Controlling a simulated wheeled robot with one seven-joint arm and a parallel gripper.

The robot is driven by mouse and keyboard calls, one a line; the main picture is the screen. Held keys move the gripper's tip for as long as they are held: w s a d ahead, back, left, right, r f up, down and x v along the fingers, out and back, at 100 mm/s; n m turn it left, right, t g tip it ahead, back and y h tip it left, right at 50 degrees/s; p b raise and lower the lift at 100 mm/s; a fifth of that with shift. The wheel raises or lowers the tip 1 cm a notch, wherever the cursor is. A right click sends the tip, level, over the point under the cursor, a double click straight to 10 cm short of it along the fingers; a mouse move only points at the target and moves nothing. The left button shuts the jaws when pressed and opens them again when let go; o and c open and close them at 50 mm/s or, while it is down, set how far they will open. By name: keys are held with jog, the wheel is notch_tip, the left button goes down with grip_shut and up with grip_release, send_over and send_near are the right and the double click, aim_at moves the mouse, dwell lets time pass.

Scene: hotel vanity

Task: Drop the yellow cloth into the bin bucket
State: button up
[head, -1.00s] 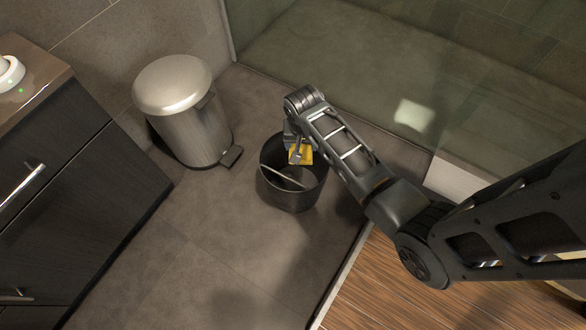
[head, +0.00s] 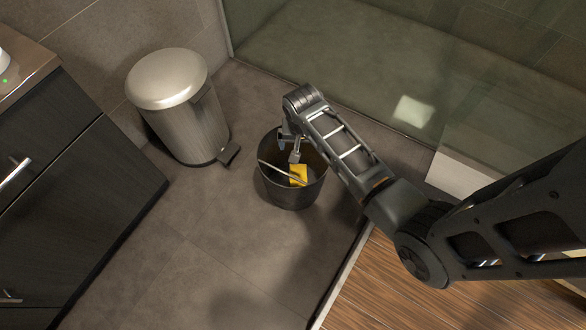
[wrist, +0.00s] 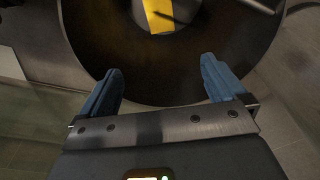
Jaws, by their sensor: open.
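The dark bin bucket (head: 290,197) stands on the tiled floor in the head view, with a thin handle across its opening. The yellow cloth (head: 298,175) is inside the bucket, below my gripper (head: 292,148). In the wrist view my gripper (wrist: 163,85) has its two blue fingers spread wide with nothing between them. The yellow cloth (wrist: 159,14) shows beyond the fingertips, inside the dark round bucket (wrist: 140,85), apart from the fingers. Its far end is cut off by the picture's edge.
A steel pedal bin (head: 185,110) stands left of the bucket. A dark drawer cabinet (head: 75,190) is at the left. A glass panel (head: 420,70) runs behind. Free floor (head: 190,250) lies in front of the bucket.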

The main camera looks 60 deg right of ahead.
jog(key=shift+r, duration=0.1)
notch_tip(320, 180, up, 8)
jog(key=a+p, duration=0.1)
jog(key=p, duration=0.3)
jog(key=shift+s+f, duration=0.25)
jog(key=shift+s, duration=0.05)
